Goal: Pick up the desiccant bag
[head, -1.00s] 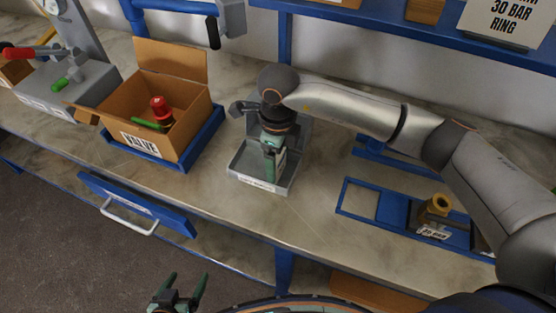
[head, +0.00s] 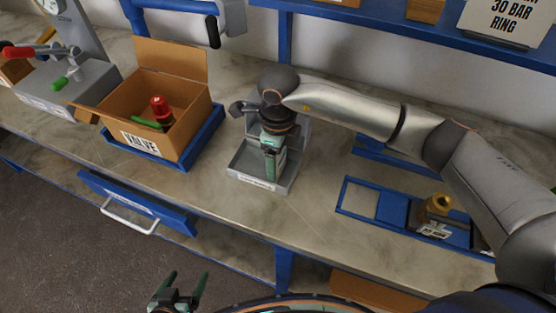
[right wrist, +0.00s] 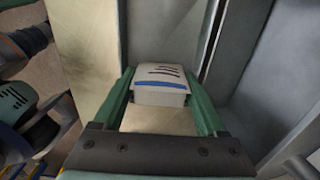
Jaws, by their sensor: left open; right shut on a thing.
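The desiccant bag (right wrist: 160,85) is a small pale packet with dark lines and a blue stripe, seen in the right wrist view. My right gripper (right wrist: 160,90) is shut on it, with one green finger against each side. In the head view my right gripper (head: 270,158) points down into a grey bin (head: 238,168) with a white front label, and the bag cannot be made out there. My left gripper (head: 181,284) is open and empty at the bottom, in front of the bench.
A cardboard box (head: 185,142) holding a red-and-green valve (head: 160,108) stands left of the bin on a blue tray. A blue frame (head: 352,198) with a brass-coloured part (head: 436,206) lies to the right. The bench between bin and frame is clear.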

